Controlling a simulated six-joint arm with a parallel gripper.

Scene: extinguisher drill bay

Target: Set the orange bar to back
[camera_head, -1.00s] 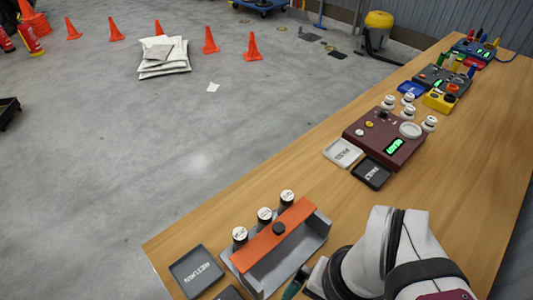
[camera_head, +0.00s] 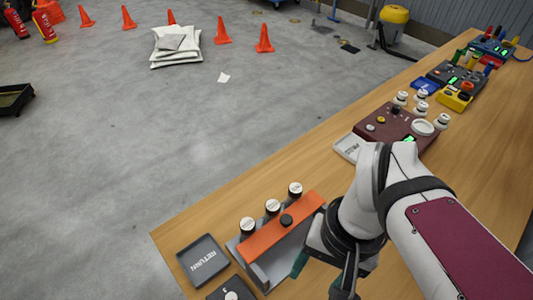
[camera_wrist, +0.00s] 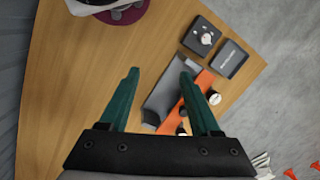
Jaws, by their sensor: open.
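The orange bar (camera_head: 258,240) with a round black knob (camera_head: 286,220) lies slantwise across the top of a grey holder (camera_head: 277,270). In the head view, several dark cylinders with white caps (camera_head: 272,206) stand along the bar's far side. My gripper (camera_head: 322,278) is at the holder's right, near side, partly hidden by my wrist. In the wrist view, its two green fingers (camera_wrist: 159,73) are apart with nothing held between them. The orange bar (camera_wrist: 203,82) shows there beyond the right finger, which covers part of it. The grey holder (camera_wrist: 162,101) shows between the fingers.
A dark RETURN tray (camera_head: 204,262) lies left of the holder, with a dark dial box (camera_head: 232,293) in front. A maroon scale (camera_head: 384,122) and pale tray (camera_head: 346,148) stand farther along the wooden table (camera_head: 310,160). The table's left edge is close to the holder.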

